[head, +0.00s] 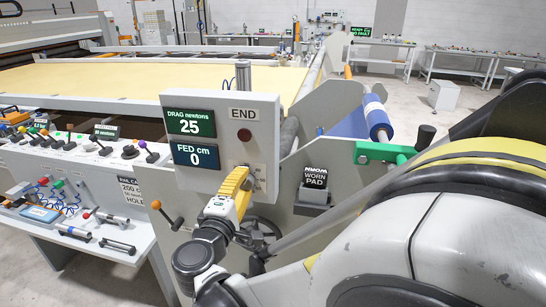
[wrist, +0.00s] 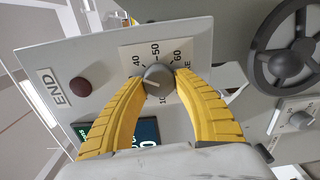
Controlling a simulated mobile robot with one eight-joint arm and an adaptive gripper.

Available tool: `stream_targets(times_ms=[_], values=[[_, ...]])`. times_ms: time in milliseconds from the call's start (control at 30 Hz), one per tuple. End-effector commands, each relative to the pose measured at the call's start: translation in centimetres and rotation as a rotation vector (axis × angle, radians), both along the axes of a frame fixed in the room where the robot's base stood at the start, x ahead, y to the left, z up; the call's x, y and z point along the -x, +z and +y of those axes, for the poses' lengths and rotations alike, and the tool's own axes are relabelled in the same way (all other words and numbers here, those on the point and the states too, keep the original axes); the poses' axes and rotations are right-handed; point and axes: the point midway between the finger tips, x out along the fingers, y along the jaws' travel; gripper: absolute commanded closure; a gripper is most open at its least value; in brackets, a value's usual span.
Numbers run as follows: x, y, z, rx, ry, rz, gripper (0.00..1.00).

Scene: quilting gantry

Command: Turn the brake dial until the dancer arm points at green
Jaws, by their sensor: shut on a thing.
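In the wrist view, a round grey dial (wrist: 158,78) sits on a pale scale plate marked 40, 50 and 60; part of the scale and its label is covered. My gripper (wrist: 158,84) has its two yellow fingers closed on the dial from both sides. In the head view, my gripper (head: 247,190) reaches the lower right of the display panel (head: 235,108) and hides the dial. The green DRAG display (head: 190,122) reads 25 newtons. I cannot surely pick out the dancer arm; a green bar (head: 380,152) shows at the right.
The FED display (head: 195,155) reads 0 cm. A dark red button (head: 244,135) is under the END label. A black handwheel (wrist: 285,62) and another knob (wrist: 300,119) are close beside the panel. A WORN PAD sign (head: 314,178) stands right of my gripper.

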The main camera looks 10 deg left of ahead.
Motion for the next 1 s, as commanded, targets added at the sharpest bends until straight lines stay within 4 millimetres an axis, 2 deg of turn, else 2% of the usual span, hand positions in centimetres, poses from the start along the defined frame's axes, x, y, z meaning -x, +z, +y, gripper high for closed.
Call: stream_targets(times_ms=[167, 200, 233, 267, 567, 667, 767, 1000], values=[[0.0, 0.1, 0.0, 0.002, 0.001, -0.002, 0.95], [0.0, 0.1, 0.0, 0.002, 0.0, -0.002, 0.56], [0.0, 0.1, 0.0, 0.002, 0.0, -0.002, 0.47], [0.0, 0.1, 0.0, 0.002, 0.0, -0.001, 0.42], [0.1, 0.0, 0.0, 0.002, 0.001, -0.001, 0.42], [0.8, 0.0, 0.2, 0.002, 0.003, -0.001, 0.42], [2.4, 0.1, 0.3, 0.002, 0.004, -0.001, 0.42], [7.9, 0.0, 0.8, 0.002, 0.005, -0.001, 0.42]])
